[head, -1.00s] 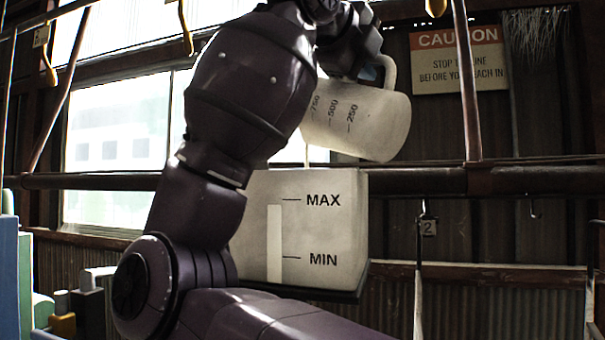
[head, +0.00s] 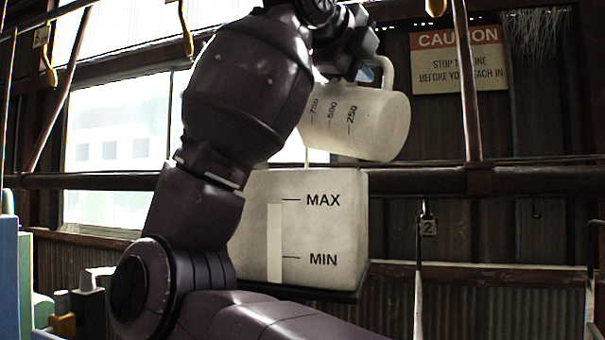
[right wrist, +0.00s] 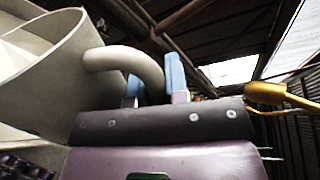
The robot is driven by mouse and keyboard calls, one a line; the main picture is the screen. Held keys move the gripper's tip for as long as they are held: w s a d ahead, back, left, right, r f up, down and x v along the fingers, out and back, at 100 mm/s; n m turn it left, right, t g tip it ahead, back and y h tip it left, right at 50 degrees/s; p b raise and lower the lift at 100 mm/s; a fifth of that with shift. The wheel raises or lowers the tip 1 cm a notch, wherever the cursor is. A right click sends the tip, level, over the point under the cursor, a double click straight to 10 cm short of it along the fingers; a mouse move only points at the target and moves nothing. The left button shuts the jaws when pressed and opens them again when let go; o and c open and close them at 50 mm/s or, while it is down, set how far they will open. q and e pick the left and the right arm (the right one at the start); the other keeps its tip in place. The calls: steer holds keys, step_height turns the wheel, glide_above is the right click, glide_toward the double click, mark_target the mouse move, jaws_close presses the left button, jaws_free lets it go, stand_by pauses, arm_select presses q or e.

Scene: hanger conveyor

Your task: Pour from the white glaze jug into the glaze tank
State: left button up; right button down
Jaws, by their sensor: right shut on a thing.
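The white jug (head: 358,122) is tipped on its side above the tank, base to the right. Its side shows the marks 750, 500 and 250. Its mouth is hidden behind my right arm in the head view. A thin pale stream (head: 306,156) drops from the mouth side toward the tank top. The glaze tank (head: 335,228) is whitish, marked MAX and MIN, with a pale level strip reaching close to MAX. My right gripper (right wrist: 153,76) is shut on the jug's handle (right wrist: 122,58), blue fingers either side of it. My left gripper is out of view.
The tank stands on a dark shelf (head: 325,295). A caution sign (head: 458,60) hangs on the back wall. Yellow-ended hooks (head: 186,35) hang overhead, and a tag marked 2 (head: 428,227) hangs right of the tank. A window is behind my arm.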

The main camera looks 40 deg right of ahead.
steer(key=shift+w+a+f+n+g, duration=0.2)
steer(key=shift+w+f+n, duration=0.1)
steer(key=shift+w+n, duration=0.25)
steer(key=shift+w+a+f+n+g, duration=0.1)
steer(key=shift+w+f+n+g, duration=0.2)
steer(key=shift+w, duration=0.35)
stand_by(2.0)
steer(key=s+m, duration=0.1)
steer(key=s+r+m+t, duration=0.1)
steer(key=s, duration=0.1)
steer(key=s+d+m, duration=0.1)
steer(key=m, duration=0.1)
steer(key=shift+s+r+t+b, duration=0.3)
steer(key=shift+s+r, duration=0.1)
steer(key=shift+w, duration=0.1)
